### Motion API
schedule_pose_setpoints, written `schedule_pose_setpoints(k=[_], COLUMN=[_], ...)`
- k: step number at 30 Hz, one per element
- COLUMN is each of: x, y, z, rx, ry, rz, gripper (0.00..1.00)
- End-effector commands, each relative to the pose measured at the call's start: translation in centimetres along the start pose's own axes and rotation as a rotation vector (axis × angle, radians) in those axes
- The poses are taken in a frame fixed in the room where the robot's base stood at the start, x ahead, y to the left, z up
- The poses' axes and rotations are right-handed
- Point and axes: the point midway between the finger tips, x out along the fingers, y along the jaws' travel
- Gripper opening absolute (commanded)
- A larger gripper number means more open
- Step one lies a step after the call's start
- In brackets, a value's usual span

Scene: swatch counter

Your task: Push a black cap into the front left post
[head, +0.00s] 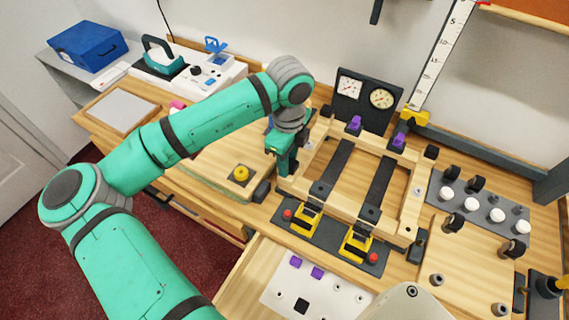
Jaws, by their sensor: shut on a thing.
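A light wooden frame (330,202) lies on the counter, with dark posts or caps at some corners. Its front left corner, where the front left post is, sits right below my gripper (287,168) and is partly hidden by it. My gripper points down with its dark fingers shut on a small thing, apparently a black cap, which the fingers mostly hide. I cannot tell whether it touches the post.
Two yellow toggle clamps (306,216) stand along the frame's front. A yellow button (241,174) is left of my gripper. A grey board (480,205) with white knobs and black pieces lies right. Gauges (365,95) stand behind. The open drawer (262,265) juts out in front.

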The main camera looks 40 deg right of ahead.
Motion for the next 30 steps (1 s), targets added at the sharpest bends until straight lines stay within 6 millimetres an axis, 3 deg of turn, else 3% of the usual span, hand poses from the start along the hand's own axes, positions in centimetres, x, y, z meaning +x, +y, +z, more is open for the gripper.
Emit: schedule_pose_setpoints(k=[30], x=[0.29], y=[-0.12], z=[0.67], rx=[0.000], ry=[-0.001], rz=[0.000], gripper=[0.06])
